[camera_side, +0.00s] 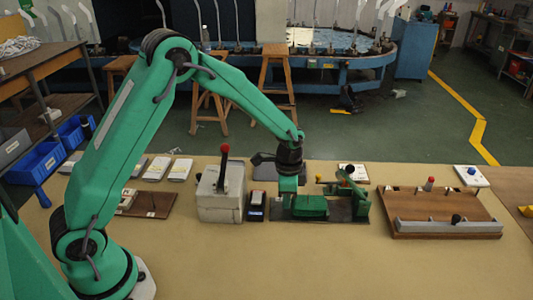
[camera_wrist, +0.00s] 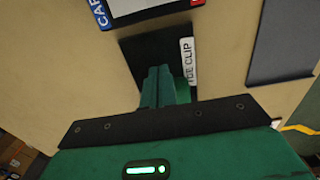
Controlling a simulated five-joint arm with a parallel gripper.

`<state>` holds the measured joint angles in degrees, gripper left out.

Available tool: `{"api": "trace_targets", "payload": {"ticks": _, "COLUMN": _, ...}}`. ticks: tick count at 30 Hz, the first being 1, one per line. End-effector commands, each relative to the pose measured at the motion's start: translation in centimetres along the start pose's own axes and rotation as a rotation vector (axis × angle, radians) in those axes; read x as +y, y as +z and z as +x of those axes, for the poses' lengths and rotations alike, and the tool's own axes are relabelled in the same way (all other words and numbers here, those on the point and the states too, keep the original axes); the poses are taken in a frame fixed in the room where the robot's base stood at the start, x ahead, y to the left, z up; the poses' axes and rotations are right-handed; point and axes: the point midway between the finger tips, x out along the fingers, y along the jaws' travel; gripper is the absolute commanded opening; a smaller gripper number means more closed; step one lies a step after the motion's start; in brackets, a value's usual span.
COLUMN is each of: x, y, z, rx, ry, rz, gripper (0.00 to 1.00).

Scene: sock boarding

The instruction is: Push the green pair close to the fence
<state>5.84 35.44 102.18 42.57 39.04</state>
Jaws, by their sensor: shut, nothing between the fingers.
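My gripper (camera_side: 288,198) points down at the left end of a dark plate (camera_side: 330,219) in the side view. Its green fingers (camera_wrist: 157,86) are closed together with nothing between them in the wrist view. A flat green piece (camera_side: 311,206), possibly the green pair, lies on the plate just right of the fingers. I cannot tell whether they touch. A green surface (camera_wrist: 183,90) beside the fingers in the wrist view may be the same piece. A grey bar (camera_side: 450,227) along the front of the wooden board may be the fence; I cannot be sure.
A green fixture (camera_side: 354,196) with a black-knobbed lever stands on the plate's right end. A grey box (camera_side: 220,196) with a red-knobbed lever and a small black device (camera_side: 256,206) stand left of the gripper. The wooden board (camera_side: 430,208) carries pegs. The front table is clear.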

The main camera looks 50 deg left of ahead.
Motion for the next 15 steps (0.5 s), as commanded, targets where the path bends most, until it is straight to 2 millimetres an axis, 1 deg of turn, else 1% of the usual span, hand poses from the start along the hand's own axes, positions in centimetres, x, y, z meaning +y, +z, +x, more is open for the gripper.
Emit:
{"api": "trace_targets", "payload": {"ticks": 8, "x": 0.0, "y": -0.2, "z": -0.2, "rx": 0.006, "ry": -0.005, "rz": 0.004, "gripper": 0.0}}
{"api": "trace_targets", "payload": {"ticks": 11, "x": 0.0, "y": -0.3, "z": -0.7, "rx": 0.007, "ry": -0.006, "rz": 0.004, "gripper": 0.0}}
{"api": "trace_targets", "payload": {"ticks": 15, "x": -0.1, "y": -0.3, "z": -1.9, "rx": 0.008, "ry": -0.007, "rz": 0.004, "gripper": 0.0}}
